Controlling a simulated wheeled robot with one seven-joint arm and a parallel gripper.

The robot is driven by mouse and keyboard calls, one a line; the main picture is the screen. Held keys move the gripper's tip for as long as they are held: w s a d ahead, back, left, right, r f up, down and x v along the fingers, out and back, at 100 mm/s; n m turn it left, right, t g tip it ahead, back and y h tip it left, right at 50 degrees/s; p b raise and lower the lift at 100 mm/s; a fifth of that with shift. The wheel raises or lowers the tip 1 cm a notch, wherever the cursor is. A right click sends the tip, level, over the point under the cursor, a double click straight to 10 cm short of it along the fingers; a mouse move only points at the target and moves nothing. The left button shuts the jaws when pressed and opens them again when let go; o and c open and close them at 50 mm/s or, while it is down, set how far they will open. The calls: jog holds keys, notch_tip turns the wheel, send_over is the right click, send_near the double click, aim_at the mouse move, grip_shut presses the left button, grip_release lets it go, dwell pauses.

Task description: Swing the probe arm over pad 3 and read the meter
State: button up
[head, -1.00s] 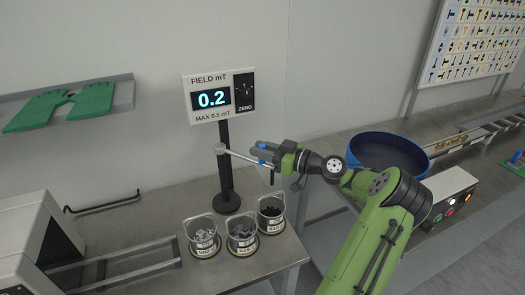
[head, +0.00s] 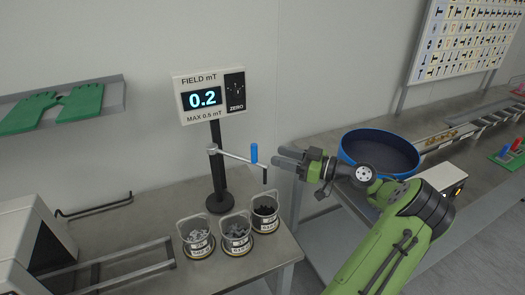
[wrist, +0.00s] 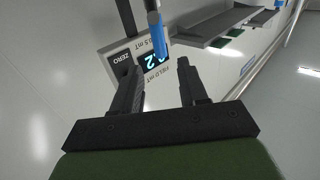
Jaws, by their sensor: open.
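The meter (head: 208,97) reads 0.2 under "FIELD mT", with "MAX 0.5 mT" below. The silver probe arm (head: 232,155) reaches right from the meter's black post. Near its end are an upright blue handle (head: 253,153) and a dark hanging tip (head: 264,176). In the picture the tip is above the rightmost cup (head: 265,214). Several cups of metal parts stand on round pads (head: 237,252); the pad numbers are too small to read. My gripper (head: 279,159) is open and empty, just right of the handle. In the wrist view, the handle (wrist: 156,30) is beyond my open fingers (wrist: 157,75).
A blue round bowl (head: 380,150) stands on the bench behind my arm. Rails (head: 125,266) and a white machine (head: 35,245) are at the left. A ZERO panel (head: 235,92) is on the meter.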

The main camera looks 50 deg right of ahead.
jog(key=v, duration=0.6)
jog(key=shift+s, duration=0.3)
jog(key=shift+d, duration=0.15)
